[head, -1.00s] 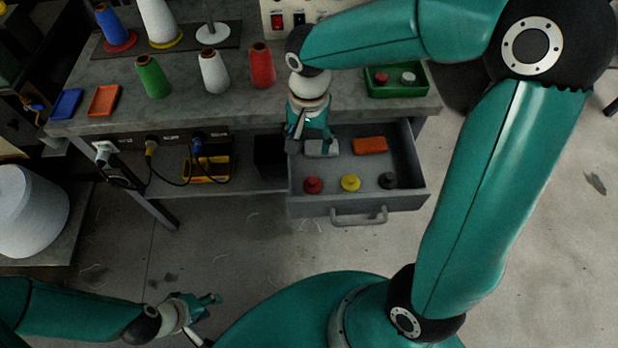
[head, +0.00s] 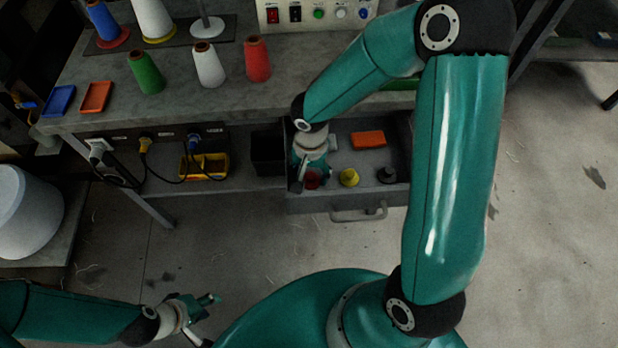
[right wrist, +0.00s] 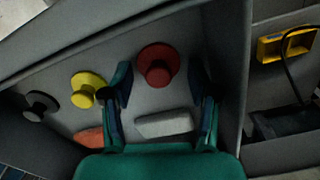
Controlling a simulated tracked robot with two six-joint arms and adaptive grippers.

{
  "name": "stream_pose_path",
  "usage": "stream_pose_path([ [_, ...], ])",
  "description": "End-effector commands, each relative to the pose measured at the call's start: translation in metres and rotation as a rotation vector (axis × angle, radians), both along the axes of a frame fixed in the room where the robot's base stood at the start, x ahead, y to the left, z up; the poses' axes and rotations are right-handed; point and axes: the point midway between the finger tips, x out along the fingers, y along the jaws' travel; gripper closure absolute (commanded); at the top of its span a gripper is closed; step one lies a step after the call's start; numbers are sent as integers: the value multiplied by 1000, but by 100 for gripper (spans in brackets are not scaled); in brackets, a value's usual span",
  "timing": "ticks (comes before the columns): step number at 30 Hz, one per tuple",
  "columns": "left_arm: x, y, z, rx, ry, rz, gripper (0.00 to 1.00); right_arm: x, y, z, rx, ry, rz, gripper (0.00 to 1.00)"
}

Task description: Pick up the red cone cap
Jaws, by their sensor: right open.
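The red cone cap (head: 312,180) lies in the open grey drawer (head: 340,205), partly hidden by my right gripper in the head view. In the right wrist view the red cap (right wrist: 158,65) stands on the drawer floor, ahead of and between the fingertips of my open right gripper (right wrist: 160,82). Nothing is held between those fingers. My right gripper (head: 306,172) reaches down into the drawer from above. My left gripper (head: 200,315) is apart from the bench at the lower left, with its fingers spread and empty.
A yellow cap (head: 349,177) and a black cap (head: 387,175) lie right of the red one. An orange block (head: 368,139) and a pale block (right wrist: 165,124) lie farther back. Thread cones stand on the bench (head: 220,105).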

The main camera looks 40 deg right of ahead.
Motion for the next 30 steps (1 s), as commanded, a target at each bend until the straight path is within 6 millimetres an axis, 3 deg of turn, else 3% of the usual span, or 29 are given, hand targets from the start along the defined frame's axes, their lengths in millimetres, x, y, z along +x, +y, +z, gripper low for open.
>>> stream_pose_path([
  [9,0,0,-1,0,0,0,60,0,0,-6,1,-1,1,42],
  [15,0,0,-1,0,0,0,60,0,0,-6,1,-1,1,71],
  [30,0,0,2,0,0,0,60,1,0,4,-1,-2,-1,72],
])
